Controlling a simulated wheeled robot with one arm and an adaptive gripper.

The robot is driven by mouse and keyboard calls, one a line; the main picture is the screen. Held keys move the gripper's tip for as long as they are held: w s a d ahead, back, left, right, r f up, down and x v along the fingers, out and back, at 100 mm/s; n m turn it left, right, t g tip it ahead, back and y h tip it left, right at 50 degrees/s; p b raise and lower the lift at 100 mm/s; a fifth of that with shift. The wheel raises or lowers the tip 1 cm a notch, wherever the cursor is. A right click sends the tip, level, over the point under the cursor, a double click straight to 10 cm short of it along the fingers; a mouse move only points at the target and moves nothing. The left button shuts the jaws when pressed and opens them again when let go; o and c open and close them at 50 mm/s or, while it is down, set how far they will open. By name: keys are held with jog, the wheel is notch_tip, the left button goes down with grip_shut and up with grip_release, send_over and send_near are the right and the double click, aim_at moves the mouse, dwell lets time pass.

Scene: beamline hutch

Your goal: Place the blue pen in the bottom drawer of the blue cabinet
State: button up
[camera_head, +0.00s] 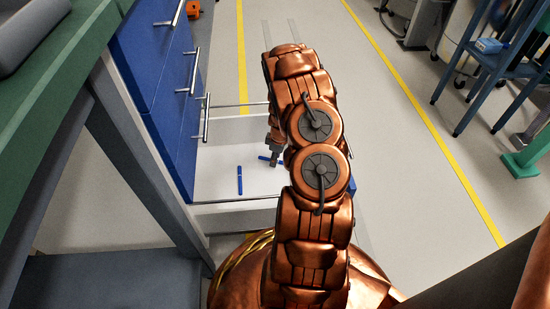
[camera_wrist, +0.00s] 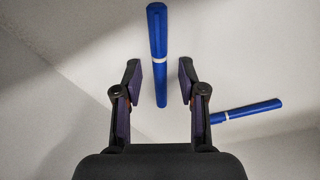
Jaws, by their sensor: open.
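The blue cabinet (camera_head: 165,110) stands at the left in the head view. A low white-lined drawer (camera_head: 215,165) is pulled out from it, its front mostly hidden behind my arm. Two blue pens lie on its white floor. One blue pen (camera_head: 239,181) is left of my gripper (camera_head: 274,160); the other blue pen (camera_head: 264,158) is right at the fingertips. In the wrist view my gripper (camera_wrist: 157,80) is open, with one blue pen (camera_wrist: 157,50) lying lengthwise between and beyond the fingers. The other pen (camera_wrist: 247,111) lies crosswise to the right, outside the fingers.
A green-topped bench (camera_head: 50,100) with grey legs is at the left, close to the cabinet. Cabinet handles (camera_head: 206,118) stick out above the open drawer. A blue cart (camera_head: 490,60) stands at the upper right. The grey floor between the yellow lines is clear.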

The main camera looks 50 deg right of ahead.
aim_at(278, 161)
jog(key=shift+r, duration=0.15)
notch_tip(278, 161, up, 12)
jog(key=s+p, duration=0.1)
jog(key=p, duration=0.4)
jog(key=s+a+r+m+g+y, duration=0.1)
jog(key=s+a+r, duration=0.1)
jog(key=a+r, duration=0.85)
jog(key=s+a+r+m+g, duration=0.1)
jog(key=s+a+r+m, duration=0.15)
jog(key=a+r, duration=0.8)
jog(key=s+a+r+m+g, duration=0.1)
jog(key=s+a+r, duration=0.3)
jog(key=s+a, duration=0.3)
jog(key=s+a+r+g+h, duration=0.1)
jog(key=s+a+r, duration=0.3)
jog(key=s, duration=1)
jog(key=a, duration=0.3)
jog(key=shift+s+a+m+g+h, duration=0.3)
jog(key=shift+s+a+m, duration=0.05)
jog(key=shift+a, duration=0.05)
